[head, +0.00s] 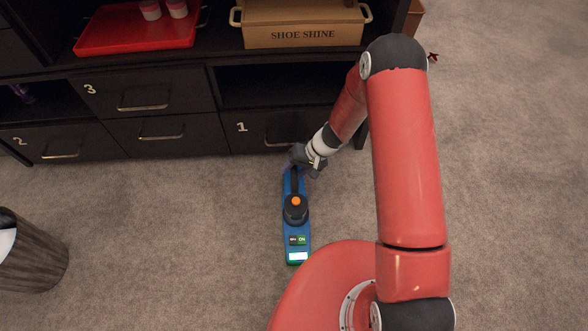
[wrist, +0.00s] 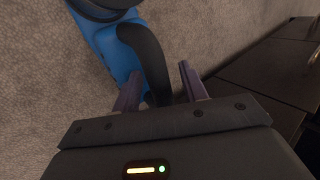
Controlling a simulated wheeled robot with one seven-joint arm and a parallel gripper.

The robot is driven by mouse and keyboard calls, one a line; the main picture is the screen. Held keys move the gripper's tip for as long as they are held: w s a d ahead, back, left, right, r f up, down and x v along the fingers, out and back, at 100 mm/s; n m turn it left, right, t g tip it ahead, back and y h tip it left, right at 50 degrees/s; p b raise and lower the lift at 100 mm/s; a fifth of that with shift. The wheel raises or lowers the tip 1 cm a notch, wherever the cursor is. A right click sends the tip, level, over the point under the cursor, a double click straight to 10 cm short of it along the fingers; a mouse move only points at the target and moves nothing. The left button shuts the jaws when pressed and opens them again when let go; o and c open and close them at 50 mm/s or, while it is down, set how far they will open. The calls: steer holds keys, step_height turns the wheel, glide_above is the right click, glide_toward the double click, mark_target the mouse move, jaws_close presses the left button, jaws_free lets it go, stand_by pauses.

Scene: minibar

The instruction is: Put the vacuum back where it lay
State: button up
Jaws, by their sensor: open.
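The vacuum (head: 296,228) is a long blue device with a black round part, an orange button and a black handle. It lies on the carpet in front of the drawer marked 1. In the wrist view the blue body of the vacuum (wrist: 112,48) shows at the upper left, with its dark curved handle running down to the jaws. My gripper (head: 296,168) is at the handle end nearest the cabinet. In the wrist view my gripper (wrist: 158,85) is open, with the handle between or just beyond its two fingers; I cannot tell whether they touch.
The dark cabinet with drawers (head: 165,138) stands behind the vacuum, with an open compartment (head: 275,88) above drawer 1. A red tray (head: 135,32) and a shoe shine box (head: 303,25) sit on top. A bin (head: 30,255) stands at left. Carpet around is clear.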

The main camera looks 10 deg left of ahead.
steer(key=p+v, duration=0.1)
steer(key=v, duration=1.1)
steer(key=shift+p, duration=0.35)
steer(key=s+d+r+t+h, duration=0.15)
steer(key=d+r, duration=0.25)
steer(key=r, duration=0.7)
steer(key=s+d+r+t+h, duration=0.1)
steer(key=s+d+r, duration=0.2)
steer(key=r, duration=0.8)
steer(key=s+d+r+m+t+h, duration=0.1)
steer(key=s+d+r+t+h, duration=0.1)
steer(key=s+d+r, duration=0.3)
steer(key=s+d+r+m+t+h, duration=0.1)
steer(key=s+d+r+t+h, duration=0.1)
steer(key=s+d+r, duration=0.4)
steer(key=s+r+t, duration=0.1)
steer(key=s, duration=0.4)
steer(key=shift+s+r+m, duration=0.25)
steer(key=shift+m, duration=0.15)
steer(key=shift+d+r, duration=0.1)
steer(key=shift+d, duration=0.05)
